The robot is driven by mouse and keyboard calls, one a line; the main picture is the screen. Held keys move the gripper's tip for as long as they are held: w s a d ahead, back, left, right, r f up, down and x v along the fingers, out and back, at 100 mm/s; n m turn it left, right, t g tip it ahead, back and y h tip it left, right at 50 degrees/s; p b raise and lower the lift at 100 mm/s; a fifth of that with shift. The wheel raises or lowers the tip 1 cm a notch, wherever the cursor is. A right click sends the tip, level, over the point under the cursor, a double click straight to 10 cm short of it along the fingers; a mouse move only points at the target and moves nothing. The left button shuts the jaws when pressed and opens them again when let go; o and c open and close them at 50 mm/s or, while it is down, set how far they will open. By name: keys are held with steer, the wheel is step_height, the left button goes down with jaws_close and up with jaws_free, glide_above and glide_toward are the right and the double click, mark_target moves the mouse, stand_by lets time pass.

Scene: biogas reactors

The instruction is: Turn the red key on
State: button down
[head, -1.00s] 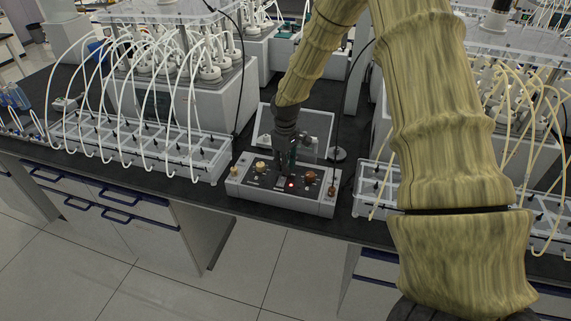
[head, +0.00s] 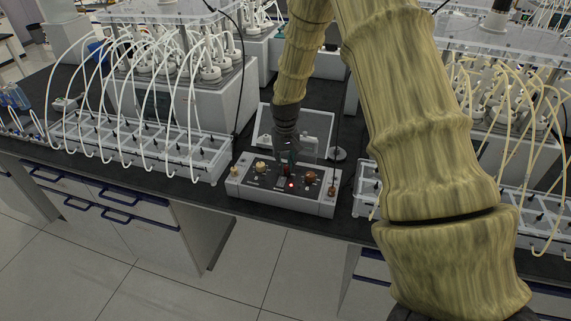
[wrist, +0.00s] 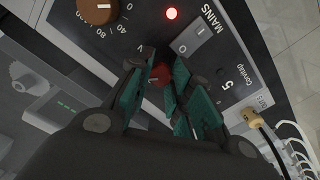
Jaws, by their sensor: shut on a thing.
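The red key (wrist: 161,77) sits in the panel of the control box (head: 246,197), beside the "MAINS" lettering and the O and I marks. My gripper (wrist: 166,82) is over it, with its teal-padded fingers closed around the key; the fingers hide part of it. In the head view my gripper (head: 288,165) points down at the middle of the box, and the key is too small and covered to make out. A red lamp (wrist: 171,14) on the panel is lit, and it also shows in the head view (head: 291,185).
A brown knob (wrist: 97,10) with a number scale is on the same panel, and a cream-coloured knob (head: 261,166) is at its left. A grey-framed unit (head: 310,125) stands behind the box.

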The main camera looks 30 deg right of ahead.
mark_target(286, 166)
steer(key=m, duration=0.5)
steer(key=shift+s+f+m, duration=0.1)
steer(key=shift+m, duration=0.2)
steer(key=shift+m+p, duration=0.35)
steer(key=shift+m, duration=1.85)
steer(key=c, duration=1.3)
jaws_free()
steer(key=shift+o, duration=0.2)
step_height(286, 166, up, 12)
steer(key=shift+d, duration=0.1)
